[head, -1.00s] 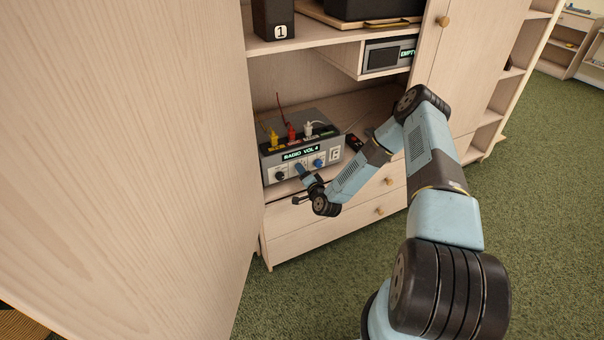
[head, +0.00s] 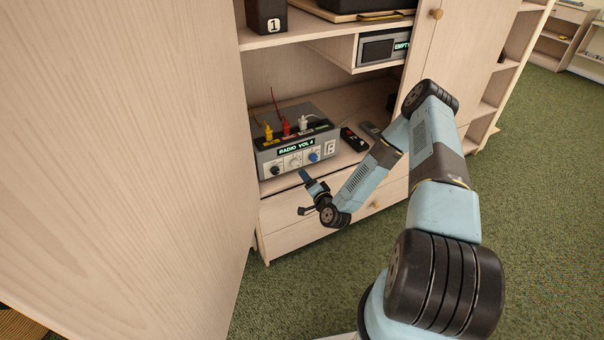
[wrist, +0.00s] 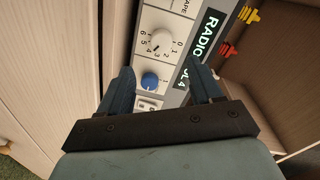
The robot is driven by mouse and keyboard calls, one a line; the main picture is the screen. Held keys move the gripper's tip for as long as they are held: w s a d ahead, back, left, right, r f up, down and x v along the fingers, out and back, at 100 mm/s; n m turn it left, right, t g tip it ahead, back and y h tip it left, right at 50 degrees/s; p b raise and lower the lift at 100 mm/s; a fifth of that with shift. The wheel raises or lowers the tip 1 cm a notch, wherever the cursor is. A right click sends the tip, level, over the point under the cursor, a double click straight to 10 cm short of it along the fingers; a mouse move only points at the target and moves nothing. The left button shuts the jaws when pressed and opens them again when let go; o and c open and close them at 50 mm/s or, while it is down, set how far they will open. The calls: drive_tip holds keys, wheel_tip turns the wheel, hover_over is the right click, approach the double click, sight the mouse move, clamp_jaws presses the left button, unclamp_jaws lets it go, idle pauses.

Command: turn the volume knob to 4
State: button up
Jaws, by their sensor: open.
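The grey radio unit (head: 262,160) stands on the cabinet shelf, its lit display (head: 296,147) reading "RADIO VOL 4". Its front has a black knob (head: 277,170), a white knob (head: 295,160) and a blue knob (head: 314,156). In the wrist view the white knob (wrist: 160,42) sits in a dial numbered about 0 to 6, its pointer seemingly near 4. The blue knob (wrist: 150,79) shows below it. My gripper (head: 303,192) is open and empty, in front of the panel and apart from the knobs. Its fingers also show in the wrist view (wrist: 160,86).
A tall wooden door panel (head: 120,150) stands close on the left. Drawers (head: 300,231) are below; green carpet is open at right.

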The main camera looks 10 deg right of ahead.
drive_tip(key=v, duration=0.4)
drive_tip(key=shift+s+d, duration=0.15)
drive_tip(key=shift+s, duration=0.2)
